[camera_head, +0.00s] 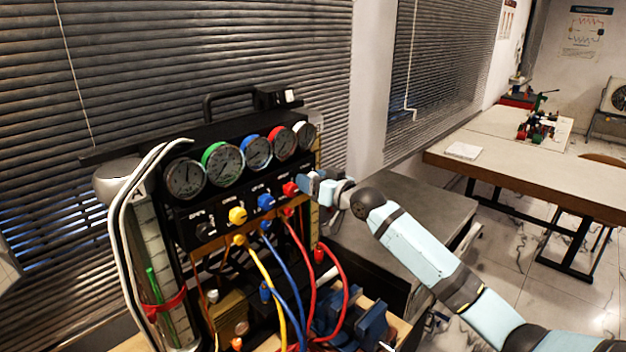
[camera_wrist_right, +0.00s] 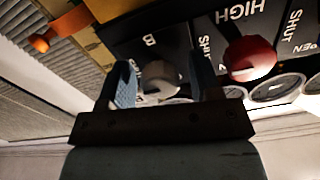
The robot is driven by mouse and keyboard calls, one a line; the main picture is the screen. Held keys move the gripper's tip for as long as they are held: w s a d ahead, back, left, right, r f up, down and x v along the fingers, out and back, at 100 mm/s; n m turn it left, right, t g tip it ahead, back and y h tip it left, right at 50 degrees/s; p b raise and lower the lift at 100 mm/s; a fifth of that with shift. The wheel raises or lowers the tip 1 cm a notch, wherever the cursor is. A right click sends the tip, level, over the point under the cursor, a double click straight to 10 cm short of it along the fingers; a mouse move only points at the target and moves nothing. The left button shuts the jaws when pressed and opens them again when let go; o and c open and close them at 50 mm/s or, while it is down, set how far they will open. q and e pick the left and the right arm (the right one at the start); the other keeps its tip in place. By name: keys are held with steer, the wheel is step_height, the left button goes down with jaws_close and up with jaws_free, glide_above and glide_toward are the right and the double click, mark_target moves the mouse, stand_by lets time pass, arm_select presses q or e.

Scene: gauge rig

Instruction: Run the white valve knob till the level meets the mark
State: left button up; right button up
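The white valve knob (camera_wrist_right: 160,78) shows in the right wrist view between the two fingers of my right gripper (camera_wrist_right: 165,84). The fingers stand to either side of it, with gaps visible, so the gripper looks open around the knob. In the head view, my right gripper (camera_head: 318,186) is at the right end of the panel and hides the white knob. A sight tube (camera_head: 155,240) at the left of the rig holds a green column (camera_head: 153,283). A red band (camera_head: 166,304) crosses it; the green top appears above the band. My left gripper is not in view.
A red knob (camera_wrist_right: 250,58) is close beside my right gripper. Blue (camera_head: 266,201) and yellow (camera_head: 238,215) knobs sit further left, under a row of several gauges (camera_head: 227,161). Colored hoses (camera_head: 262,285) hang in front. A table (camera_head: 540,170) stands at right.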

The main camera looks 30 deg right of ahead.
arm_select(q)
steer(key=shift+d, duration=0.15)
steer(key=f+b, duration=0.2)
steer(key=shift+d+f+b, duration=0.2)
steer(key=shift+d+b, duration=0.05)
steer(key=shift+b, duration=0.15)
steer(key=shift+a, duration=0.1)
arm_select(e)
steer(key=v, duration=1.3)
steer(key=shift+s+d, duration=0.2)
steer(key=shift+s, duration=0.15)
